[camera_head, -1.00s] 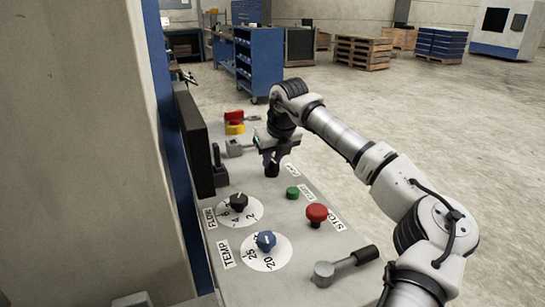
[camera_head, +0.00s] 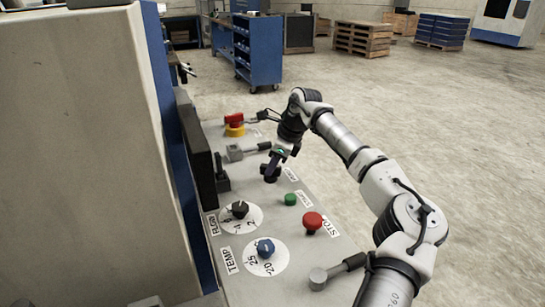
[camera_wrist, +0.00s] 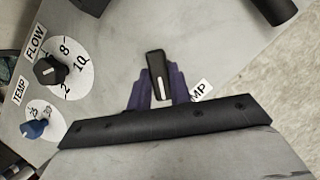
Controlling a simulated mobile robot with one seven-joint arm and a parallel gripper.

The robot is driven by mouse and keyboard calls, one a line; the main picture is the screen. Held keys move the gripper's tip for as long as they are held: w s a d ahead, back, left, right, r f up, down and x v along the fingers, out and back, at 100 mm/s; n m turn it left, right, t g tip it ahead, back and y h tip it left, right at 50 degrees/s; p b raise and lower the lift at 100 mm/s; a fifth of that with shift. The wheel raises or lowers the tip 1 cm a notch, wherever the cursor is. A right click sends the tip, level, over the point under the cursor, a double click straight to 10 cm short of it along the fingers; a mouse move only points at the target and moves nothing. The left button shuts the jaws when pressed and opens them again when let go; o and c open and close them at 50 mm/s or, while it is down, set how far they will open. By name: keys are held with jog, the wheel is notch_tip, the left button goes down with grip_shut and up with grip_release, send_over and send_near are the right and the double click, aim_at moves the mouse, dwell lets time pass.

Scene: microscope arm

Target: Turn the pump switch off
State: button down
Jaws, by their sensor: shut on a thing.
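The pump switch is a black knob with a white mark, seen in the wrist view (camera_wrist: 157,66) on the grey panel (camera_head: 290,255). In the head view the pump switch (camera_head: 270,176) sits beyond the green button, partly hidden by my fingers. My gripper (camera_head: 273,167) is shut on it; in the wrist view the purple fingers (camera_wrist: 159,92) stand on either side of the knob. The white mark lies lengthwise between the fingers. The label beside it (camera_wrist: 200,89) shows only "MP"; the rest is hidden by a finger.
Nearby are the black FLOW knob (camera_head: 239,209), blue TEMP knob (camera_head: 265,247), green button (camera_head: 290,199) and red STOP button (camera_head: 312,222). Levers stand at the near end (camera_head: 338,271) and beyond my gripper (camera_head: 246,152). A tall beige wall (camera_head: 75,150) bounds the left; the right floor is open.

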jog(key=n+g+p, duration=0.1)
jog(key=n, duration=0.1)
jog(key=n+p, duration=0.2)
jog(key=shift+w+r+g, duration=0.15)
jog(key=shift+r+g, duration=0.05)
jog(key=shift+g, duration=0.2)
jog(key=shift+f+n+g+p, duration=0.1)
jog(key=shift+n+g+p, duration=0.5)
jog(key=shift+n, duration=0.9)
jog(key=c, duration=1.3)
grip_release()
jog(key=shift+f, duration=0.1)
jog(key=shift+a+p+v, duration=0.1)
jog(key=shift+p+v, duration=0.4)
jog(key=shift+v, duration=2.95)
jog(key=shift+a+p+v, duration=0.15)
jog(key=shift+p+v, duration=0.3)
jog(key=shift+v, duration=3.05)
